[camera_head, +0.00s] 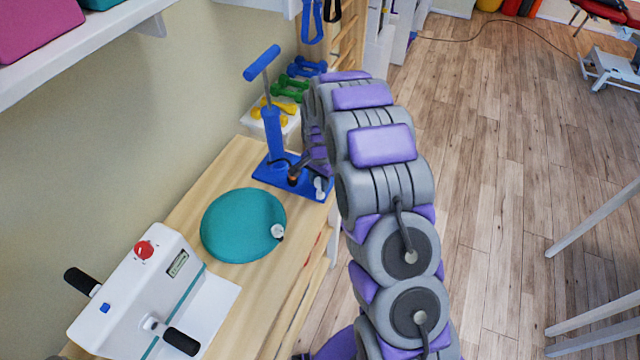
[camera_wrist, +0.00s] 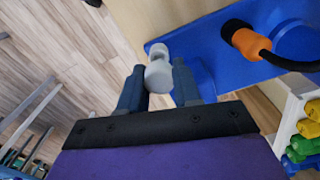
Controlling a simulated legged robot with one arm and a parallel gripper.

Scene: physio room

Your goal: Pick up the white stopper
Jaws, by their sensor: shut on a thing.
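The white stopper (camera_wrist: 158,72) is a small pale piece with a rounded end and a narrower neck. My gripper (camera_wrist: 158,85) is shut on it, with one dark finger on each side, in the wrist view. Behind it is the blue base plate of the pump (camera_wrist: 200,60); I cannot tell whether the stopper still touches the plate. In the head view the stopper (camera_head: 319,186) shows at the right edge of the blue pump (camera_head: 270,130), and my arm hides most of the gripper.
A white device with black handles (camera_head: 150,290) stands nearer. An orange-and-black hose fitting (camera_wrist: 245,40) lies on the pump base. Coloured dumbbells (camera_head: 285,88) sit behind.

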